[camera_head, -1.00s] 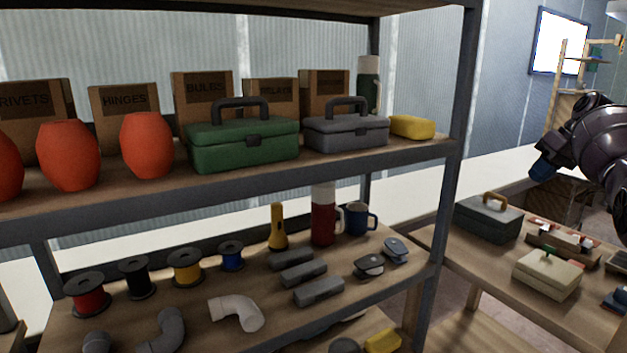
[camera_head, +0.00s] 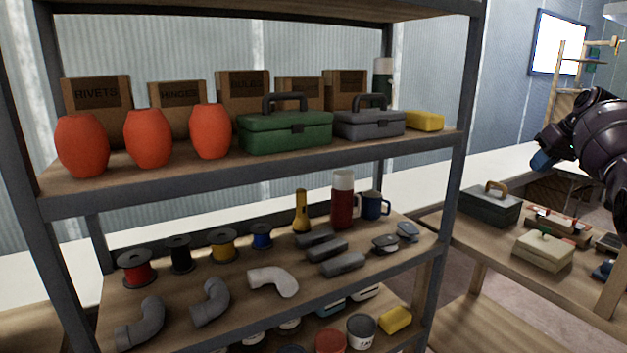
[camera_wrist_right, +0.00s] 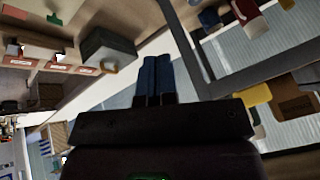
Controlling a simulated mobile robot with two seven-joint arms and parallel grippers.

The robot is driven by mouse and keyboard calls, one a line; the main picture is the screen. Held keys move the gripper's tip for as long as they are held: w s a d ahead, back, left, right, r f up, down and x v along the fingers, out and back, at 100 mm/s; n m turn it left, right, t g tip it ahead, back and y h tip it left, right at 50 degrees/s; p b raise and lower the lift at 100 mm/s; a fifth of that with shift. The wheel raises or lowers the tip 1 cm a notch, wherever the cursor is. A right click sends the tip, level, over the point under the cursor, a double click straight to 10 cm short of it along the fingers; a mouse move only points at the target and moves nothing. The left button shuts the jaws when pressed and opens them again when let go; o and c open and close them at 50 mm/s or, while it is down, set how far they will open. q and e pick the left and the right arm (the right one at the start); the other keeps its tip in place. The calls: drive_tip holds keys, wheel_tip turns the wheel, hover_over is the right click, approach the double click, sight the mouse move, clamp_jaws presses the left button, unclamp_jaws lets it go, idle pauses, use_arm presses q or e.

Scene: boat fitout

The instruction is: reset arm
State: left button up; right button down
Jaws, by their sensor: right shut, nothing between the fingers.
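My right arm (camera_head: 597,140) is folded at the right edge of the head view, to the right of the shelf rack. My right gripper shows there as a blue-tipped end (camera_head: 543,160), in the air above and behind the side table. In the right wrist view its two blue fingers (camera_wrist_right: 157,80) lie side by side, closed with nothing between them. My left gripper is not in view.
A shelf rack (camera_head: 250,175) holds red floats, toolboxes, spools, pipe elbows and cans. A side table (camera_head: 490,238) at the right carries a dark toolbox (camera_head: 490,206) and a beige box (camera_head: 542,251). Open air separates the gripper from the rack post (camera_head: 455,150).

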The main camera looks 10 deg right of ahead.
drive_tip(key=w+a+r+t+h, duration=0.3)
drive_tip(key=w+r+t+h, duration=0.35)
drive_tip(key=w+r, duration=0.2)
drive_tip(key=s+a+f+n+t+y, duration=0.2)
drive_tip(key=s+a+f, duration=0.2)
drive_tip(key=a+f, duration=0.8)
drive_tip(key=s+a+f+n+t+y, duration=0.1)
drive_tip(key=s+a+f+n+t, duration=0.3)
drive_tip(key=a+f, duration=0.75)
drive_tip(key=s+a+f+m+g+y+p, duration=0.1)
drive_tip(key=s+a+f, duration=0.3)
drive_tip(key=s+f, duration=0.45)
drive_tip(key=s+a+f+g+y, duration=0.1)
drive_tip(key=s+a+f, duration=0.2)
drive_tip(key=s+f, duration=0.55)
drive_tip(key=s+f+m+g, duration=0.1)
drive_tip(key=s+f, duration=0.3)
drive_tip(key=s, duration=0.5)
drive_tip(key=s+a+f+m+g, duration=0.1)
drive_tip(key=s+f+g, duration=0.1)
drive_tip(key=s+f, duration=0.3)
drive_tip(key=s+f+m+g+h, duration=0.1)
drive_tip(key=s+f, duration=0.4)
drive_tip(key=s, duration=0.8)
drive_tip(key=shift+s+a+g, duration=0.2)
drive_tip(key=shift+s+g, duration=0.05)
drive_tip(key=shift+g, duration=0.2)
